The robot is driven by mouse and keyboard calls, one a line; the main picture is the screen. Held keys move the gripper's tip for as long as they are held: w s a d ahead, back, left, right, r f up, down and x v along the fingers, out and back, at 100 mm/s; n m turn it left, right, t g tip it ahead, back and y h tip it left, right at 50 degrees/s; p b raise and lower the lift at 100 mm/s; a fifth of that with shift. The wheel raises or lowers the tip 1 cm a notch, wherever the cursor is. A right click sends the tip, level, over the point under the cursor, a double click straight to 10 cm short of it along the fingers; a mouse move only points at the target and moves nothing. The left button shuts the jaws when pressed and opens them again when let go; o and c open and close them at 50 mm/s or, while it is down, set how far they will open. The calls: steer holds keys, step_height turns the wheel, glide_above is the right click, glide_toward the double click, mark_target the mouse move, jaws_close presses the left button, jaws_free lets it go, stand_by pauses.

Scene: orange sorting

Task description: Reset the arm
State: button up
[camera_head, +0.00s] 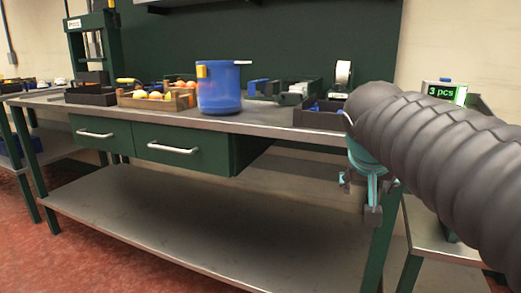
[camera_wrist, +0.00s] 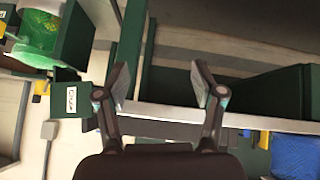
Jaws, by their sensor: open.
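My arm, in a dark ribbed sleeve, comes in from the right in the head view. My gripper (camera_head: 359,196) hangs at its end in front of the right end of the workbench (camera_head: 270,128), below the level of the top. In the wrist view my gripper (camera_wrist: 160,90) has its two fingers spread wide apart. Nothing is between the fingers. The wrist view is turned, with the bench edge running across behind the fingers.
A blue bucket (camera_head: 219,90) and a wooden crate (camera_head: 186,101) with round fruit stand on the bench. A dark tray (camera_head: 318,116) sits near my arm. A display reading "3 pcs" (camera_head: 446,92) is behind the arm. The lower shelf (camera_head: 180,210) is bare.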

steer(key=s+a+f+n+g+y+p, duration=0.1)
steer(key=s+a+f+n+y, duration=0.1)
steer(key=s+f, duration=1.4)
steer(key=a+f+y, duration=0.1)
steer(key=a, duration=0.1)
steer(key=shift+s+a+f+n+g+y, duration=0.15)
steer(key=shift+s+a+n+g+y, duration=0.1)
steer(key=shift+a+n+g+y, duration=0.15)
